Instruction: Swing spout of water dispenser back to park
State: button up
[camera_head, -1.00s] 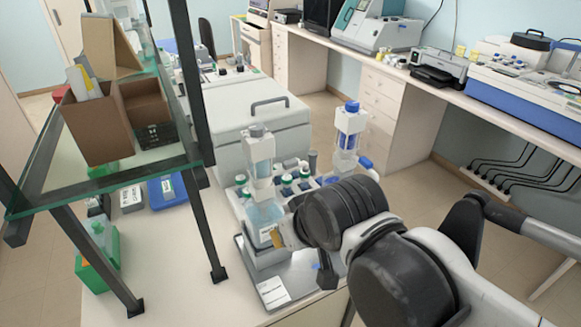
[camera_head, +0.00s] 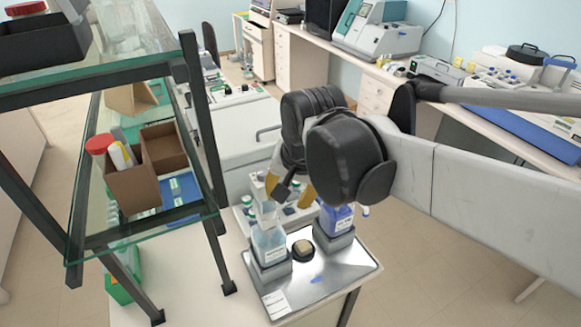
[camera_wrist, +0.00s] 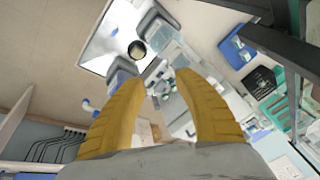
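Two dispenser bottles stand on a shiny metal tray (camera_head: 322,284). The left bottle (camera_head: 268,243) holds pale blue, clear liquid; the right bottle (camera_head: 337,220) holds deep blue liquid. I cannot read their labels, so which one is the water dispenser is unclear. My gripper (camera_head: 289,190) is above the tray, near the left bottle's top, and hides part of both tops. The spouts cannot be made out. In the wrist view my gripper (camera_wrist: 158,78) has its two yellow fingers spread, with nothing clearly held. The tray (camera_wrist: 103,42) also shows there, beyond the fingers.
A round dark holder (camera_head: 303,249) sits between the bottles. A glass shelf rack (camera_head: 200,130) with dark posts stands close on the left, bearing a brown cardboard box (camera_head: 133,190). A large grey-white box (camera_head: 238,150) stands behind. Open floor (camera_head: 440,260) lies to the right.

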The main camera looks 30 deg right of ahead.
jog(key=w+d+r+m+g+p, duration=0.2)
jog(key=w+r+m+p, duration=0.1)
jog(key=r+m+p, duration=0.15)
jog(key=m+g+b, duration=0.2)
jog(key=m, duration=0.4)
send_near(292, 195)
jog(key=shift+d+n, duration=0.1)
jog(key=shift+n, duration=0.15)
notch_tip(292, 195, down, 11)
jog(key=shift+r+b, duration=0.15)
jog(key=shift+b, duration=0.6)
grip_shut()
